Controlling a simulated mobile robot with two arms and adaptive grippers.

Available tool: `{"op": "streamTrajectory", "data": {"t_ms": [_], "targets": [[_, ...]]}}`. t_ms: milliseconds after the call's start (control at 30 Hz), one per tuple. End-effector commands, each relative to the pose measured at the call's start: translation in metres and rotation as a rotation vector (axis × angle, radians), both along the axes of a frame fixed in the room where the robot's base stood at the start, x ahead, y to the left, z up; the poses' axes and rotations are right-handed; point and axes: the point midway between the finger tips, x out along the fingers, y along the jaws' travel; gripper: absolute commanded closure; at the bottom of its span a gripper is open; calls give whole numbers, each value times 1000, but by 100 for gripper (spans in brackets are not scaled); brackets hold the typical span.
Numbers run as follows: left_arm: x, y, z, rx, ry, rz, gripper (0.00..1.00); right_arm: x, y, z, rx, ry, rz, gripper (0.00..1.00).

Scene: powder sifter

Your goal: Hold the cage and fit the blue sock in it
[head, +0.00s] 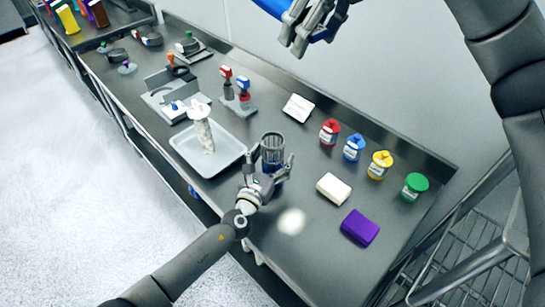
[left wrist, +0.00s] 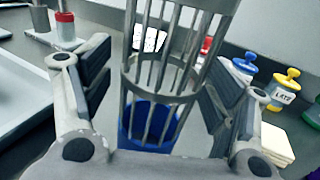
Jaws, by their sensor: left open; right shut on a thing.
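The cage (head: 272,146) is a grey slatted cylinder standing upright on the bench. In the left wrist view the cage (left wrist: 165,76) rises between my left fingers, with a blue part (left wrist: 150,124) around or inside its lower end; I cannot tell which. My left gripper (head: 270,163) is open, one finger on each side of the cage, with gaps visible in the left wrist view. My right gripper (head: 299,42) is shut high above the back of the bench. A blue piece (head: 272,6), apparently the sock, is at it, mostly cut off by the top edge.
A grey tray (head: 178,150) with a white bottle-like object (head: 201,128) lies left of the cage. Several coloured-lid jars (head: 353,148), a white block (head: 333,188) and a purple block (head: 360,228) are to the right. A white card (head: 298,107) lies behind.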

Motion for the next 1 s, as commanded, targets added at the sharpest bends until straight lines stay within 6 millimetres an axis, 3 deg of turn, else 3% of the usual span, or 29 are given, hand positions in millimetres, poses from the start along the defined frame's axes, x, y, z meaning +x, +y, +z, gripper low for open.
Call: {"op": "streamTrajectory", "data": {"t_ms": [300,700,1000], "targets": [[2,-1,0,-1,1,0,21,0,0,0,1,-1,0,65],[2,-1,0,-1,0,0,72,0,0,0,1,-1,0,65],[2,-1,0,-1,1,0,74,0,0,0,1,-1,0,65]]}}
